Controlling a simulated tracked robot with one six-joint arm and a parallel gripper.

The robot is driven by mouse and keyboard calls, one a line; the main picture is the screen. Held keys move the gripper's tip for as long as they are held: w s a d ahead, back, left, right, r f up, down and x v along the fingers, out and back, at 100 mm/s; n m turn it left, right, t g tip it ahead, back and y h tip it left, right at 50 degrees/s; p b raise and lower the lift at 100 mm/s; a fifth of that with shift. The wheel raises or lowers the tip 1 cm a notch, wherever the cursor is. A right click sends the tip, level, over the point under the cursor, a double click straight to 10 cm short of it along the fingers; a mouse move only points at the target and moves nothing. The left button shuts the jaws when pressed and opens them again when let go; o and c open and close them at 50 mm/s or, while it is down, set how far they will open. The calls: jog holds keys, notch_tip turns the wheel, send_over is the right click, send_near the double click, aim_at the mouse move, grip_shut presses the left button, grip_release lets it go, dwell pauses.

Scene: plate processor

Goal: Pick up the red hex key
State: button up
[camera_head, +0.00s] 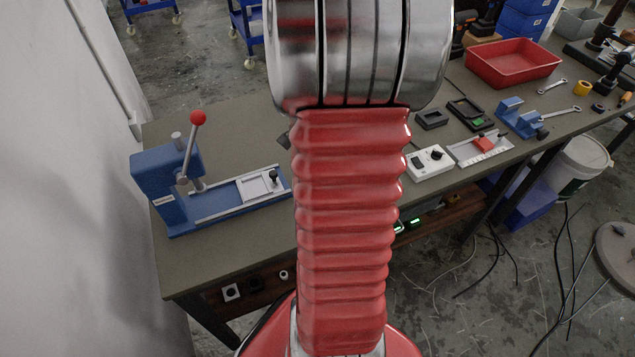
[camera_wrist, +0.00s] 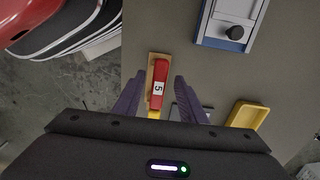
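A red piece with a white label marked 5 (camera_wrist: 161,70), which looks like the red hex key, lies in a narrow tan holder (camera_wrist: 151,72) on the grey-brown bench top in the wrist view. Its bent metal part cannot be made out. My gripper (camera_wrist: 160,79) is open, with one dark purple finger on each side of the red piece and a visible gap to each. I cannot tell how high the fingertips are above it. In the head view my red arm covers the middle of the bench, and neither the key nor my gripper shows.
A yellow tray (camera_wrist: 262,107) lies right of my gripper. A blue-and-white fixture with a black knob (camera_wrist: 234,33) is beyond. In the head view, a blue lever press (camera_head: 165,178) stands at left, and a white box (camera_head: 429,164) and red bin (camera_head: 511,62) at right.

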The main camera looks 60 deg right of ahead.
jog(key=shift+f, duration=0.25)
jog(key=shift+c, duration=0.7)
grip_shut()
